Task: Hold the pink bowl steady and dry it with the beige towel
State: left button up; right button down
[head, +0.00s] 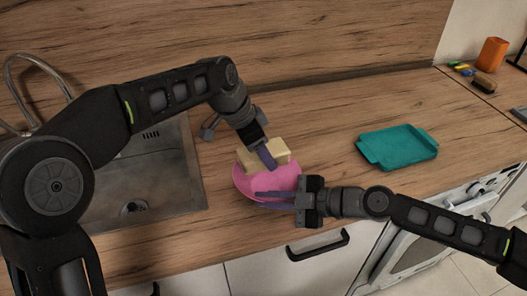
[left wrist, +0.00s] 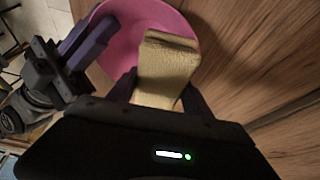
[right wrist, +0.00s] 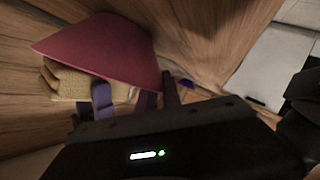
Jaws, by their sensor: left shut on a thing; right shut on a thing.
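The pink bowl (head: 266,184) is at the front of the wooden counter, right of the sink; it also shows in the left wrist view (left wrist: 122,45) and right wrist view (right wrist: 105,45). My right gripper (head: 272,196) is shut on the bowl's rim at its near right side. The beige towel (head: 281,152) is a folded pad over the bowl's far part, also in the left wrist view (left wrist: 167,72) and right wrist view (right wrist: 75,86). My left gripper (head: 267,157) is shut on the towel from above. Whether the towel touches the bowl's inside is hard to tell.
A metal sink (head: 165,180) lies to the left. A teal tray (head: 398,146) stands on the counter to the right, with clear wood between it and the bowl. An orange cup (head: 491,54) and a brush (head: 485,83) are at the far right.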

pick_arm(q)
jog(key=shift+s, duration=0.15)
pick_arm(e)
jog(key=shift+f, duration=0.15)
pick_arm(q)
jog(key=shift+s+d+r, duration=0.1)
jog(key=shift+s+d, duration=0.15)
jog(key=shift+s, duration=0.3)
jog(key=shift+s+d, duration=0.25)
jog(key=shift+s, duration=0.25)
jog(key=shift+w+a, duration=0.3)
jog(key=shift+w, duration=0.3)
jog(key=shift+w+a, duration=0.25)
jog(key=shift+w, duration=0.35)
jog(key=shift+s+d, duration=0.3)
jog(key=shift+s, duration=0.35)
jog(key=shift+s+d, duration=0.25)
jog(key=shift+s, duration=0.35)
jog(key=shift+w, duration=0.1)
jog(key=shift+w+a, duration=0.3)
jog(key=shift+w, duration=0.3)
jog(key=shift+w+a, duration=0.25)
jog(key=shift+w, duration=0.3)
jog(key=shift+s+f, duration=0.1)
jog(key=shift+f, duration=0.1)
